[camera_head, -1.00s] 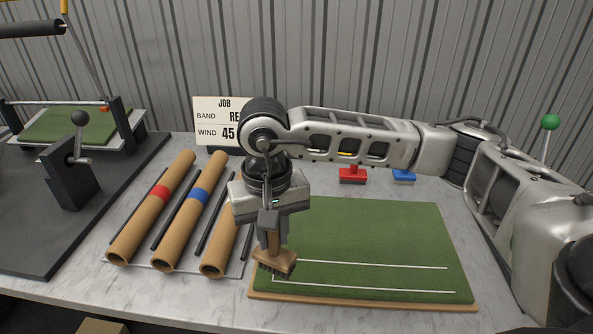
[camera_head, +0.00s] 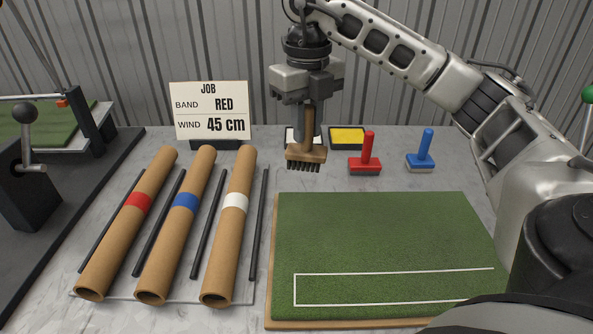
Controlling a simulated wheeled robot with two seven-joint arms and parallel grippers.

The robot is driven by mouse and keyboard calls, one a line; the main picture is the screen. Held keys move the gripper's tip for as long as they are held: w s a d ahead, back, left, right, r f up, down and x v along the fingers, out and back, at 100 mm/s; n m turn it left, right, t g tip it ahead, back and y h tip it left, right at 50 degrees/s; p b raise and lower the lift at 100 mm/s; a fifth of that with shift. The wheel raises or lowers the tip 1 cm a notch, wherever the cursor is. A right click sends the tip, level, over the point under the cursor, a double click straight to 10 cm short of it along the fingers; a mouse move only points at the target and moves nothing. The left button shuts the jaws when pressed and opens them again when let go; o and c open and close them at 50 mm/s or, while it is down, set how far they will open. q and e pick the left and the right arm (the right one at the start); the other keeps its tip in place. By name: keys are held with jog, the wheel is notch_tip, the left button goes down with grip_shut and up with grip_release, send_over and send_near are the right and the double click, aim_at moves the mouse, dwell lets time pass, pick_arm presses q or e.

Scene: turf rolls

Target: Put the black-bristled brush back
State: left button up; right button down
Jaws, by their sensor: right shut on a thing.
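My right gripper (camera_head: 309,108) is shut on the upright wooden handle of the black-bristled brush (camera_head: 306,154). The brush has a wooden head with black bristles pointing down. It is held behind the green turf board, in front of a white-topped pad (camera_head: 291,134) that it partly hides. Whether the bristles touch the table cannot be told. My left gripper is not in view.
A yellow pad (camera_head: 347,138), a red-handled stamp (camera_head: 367,155) and a blue-handled stamp (camera_head: 422,152) stand to the right of the brush. The turf board (camera_head: 385,240) lies in front. Tubes with red (camera_head: 130,220), blue (camera_head: 181,220) and white (camera_head: 231,220) bands lie left. A job sign (camera_head: 209,112) stands behind.

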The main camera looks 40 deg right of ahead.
jog(key=shift+w+d+r+m, duration=0.2)
jog(key=shift+w+d+m, duration=0.15)
jog(key=shift+m, duration=0.65)
jog(key=shift+w+d+f, duration=0.1)
jog(key=shift+w+d, duration=0.1)
jog(key=shift+d, duration=0.1)
jog(key=w+d+f, duration=0.3)
jog(key=f, duration=0.1)
jog(key=w+d+f+p, duration=0.1)
jog(key=w+d+f, duration=0.1)
jog(key=w+f, duration=0.1)
jog(key=w+d+f+p, duration=0.1)
jog(key=w+d+f, duration=0.2)
jog(key=w+f, duration=0.1)
jog(key=shift+d+f, duration=0.3)
jog(key=shift+f, duration=0.55)
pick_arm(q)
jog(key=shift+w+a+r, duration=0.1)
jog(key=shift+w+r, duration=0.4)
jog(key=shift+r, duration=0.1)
pick_arm(e)
jog(key=shift+w, duration=0.1)
